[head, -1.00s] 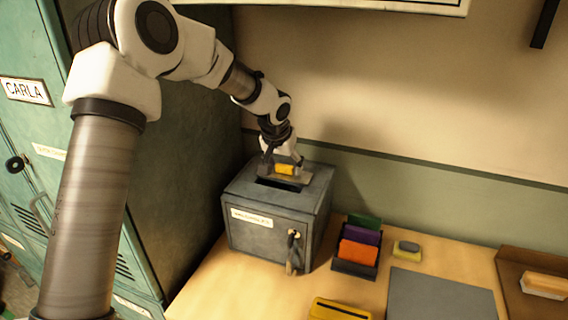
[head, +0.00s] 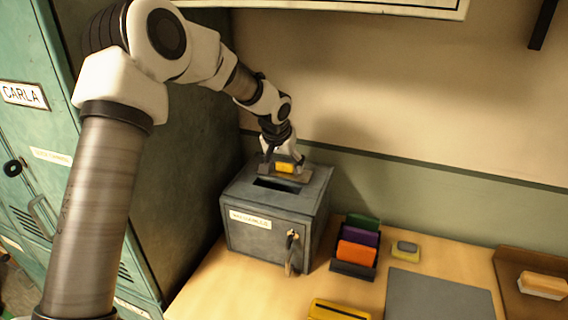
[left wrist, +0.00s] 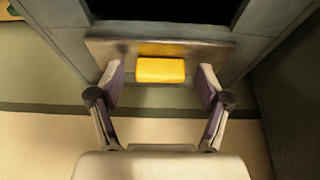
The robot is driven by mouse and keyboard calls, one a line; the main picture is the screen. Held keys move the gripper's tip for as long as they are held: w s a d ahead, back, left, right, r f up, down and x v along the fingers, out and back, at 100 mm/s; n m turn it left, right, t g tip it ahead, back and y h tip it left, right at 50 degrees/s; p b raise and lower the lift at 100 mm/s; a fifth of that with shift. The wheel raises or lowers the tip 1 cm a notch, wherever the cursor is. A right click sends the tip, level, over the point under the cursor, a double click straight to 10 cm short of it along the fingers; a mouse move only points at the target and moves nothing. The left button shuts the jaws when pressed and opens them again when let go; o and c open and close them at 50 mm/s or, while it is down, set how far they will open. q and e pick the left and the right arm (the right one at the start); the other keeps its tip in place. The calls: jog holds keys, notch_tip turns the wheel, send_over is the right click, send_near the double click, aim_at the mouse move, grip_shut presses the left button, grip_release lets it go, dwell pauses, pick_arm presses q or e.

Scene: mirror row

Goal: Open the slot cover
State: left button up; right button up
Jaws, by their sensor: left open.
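A grey metal box (head: 262,215) stands on the desk against the locker. A dark slot (head: 277,183) lies uncovered in its top; it also shows at the top of the left wrist view (left wrist: 165,10). The slot cover (head: 299,177) is a flat metal plate behind the slot, on the wall side, with a yellow grip (head: 285,167). In the left wrist view the cover (left wrist: 110,48) runs across below the slot, with the yellow grip (left wrist: 160,70) at its middle. My left gripper (head: 284,160) is open, its fingers apart on either side of the grip, with visible gaps. My right gripper is out of view.
Keys (head: 291,250) hang from the box's front lock. To the right are a black holder with coloured cards (head: 356,250), a yellow-grey block (head: 405,248) and a grey mat (head: 440,296). A teal locker (head: 165,150) rises close on the left; the wall is close behind.

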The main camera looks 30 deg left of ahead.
pick_arm(q)
jog(key=v, duration=1.2)
jog(key=shift+f, duration=0.1)
jog(key=shift+s, duration=0.1)
